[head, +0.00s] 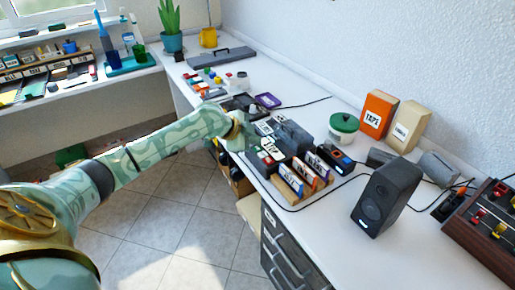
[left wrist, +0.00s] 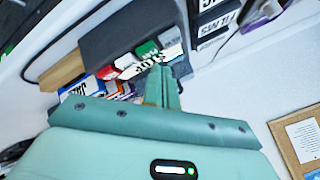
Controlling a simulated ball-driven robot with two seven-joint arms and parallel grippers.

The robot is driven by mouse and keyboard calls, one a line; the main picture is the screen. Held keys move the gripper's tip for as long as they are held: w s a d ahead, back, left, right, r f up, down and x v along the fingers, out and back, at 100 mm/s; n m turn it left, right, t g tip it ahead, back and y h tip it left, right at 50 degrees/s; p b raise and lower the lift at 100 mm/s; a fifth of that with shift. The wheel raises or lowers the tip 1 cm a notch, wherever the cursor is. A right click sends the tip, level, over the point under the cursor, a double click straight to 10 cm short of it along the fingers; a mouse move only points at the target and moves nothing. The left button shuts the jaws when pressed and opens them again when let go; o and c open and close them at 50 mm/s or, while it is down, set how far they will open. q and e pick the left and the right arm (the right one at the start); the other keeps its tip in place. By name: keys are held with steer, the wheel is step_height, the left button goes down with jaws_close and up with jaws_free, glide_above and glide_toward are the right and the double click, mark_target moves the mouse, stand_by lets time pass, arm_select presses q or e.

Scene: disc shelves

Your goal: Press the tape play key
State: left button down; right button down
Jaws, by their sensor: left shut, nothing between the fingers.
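The tape deck (head: 292,137) is a dark grey box on the white desk, with small coloured keys and white labels along its near left side. In the left wrist view the dark deck (left wrist: 115,32) has a row of red, white and green keys. The green key (left wrist: 145,48) sits by white labels whose print I cannot read surely. My left gripper (head: 250,143) is shut and empty, right at the deck's key side. In the left wrist view its fingertips (left wrist: 160,72) lie over the labels beside the keys. I cannot tell whether they touch. My right gripper is not in view.
Upright cassettes (head: 297,178) stand at the desk's front edge, close to the deck. A green-lidded jar (head: 343,128) and a black speaker (head: 385,195) stand to the right. Orange and tan boxes stand by the wall. Cables cross the desk.

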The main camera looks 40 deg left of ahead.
mark_target(254, 149)
arm_select(q)
steer(key=shift+f, duration=0.15)
steer(key=shift+f, duration=0.25)
steer(key=shift+f, duration=0.45)
stand_by(0.8)
steer(key=shift+r, duration=0.1)
steer(key=shift+r+p, duration=0.65)
steer(key=shift+r, duration=0.15)
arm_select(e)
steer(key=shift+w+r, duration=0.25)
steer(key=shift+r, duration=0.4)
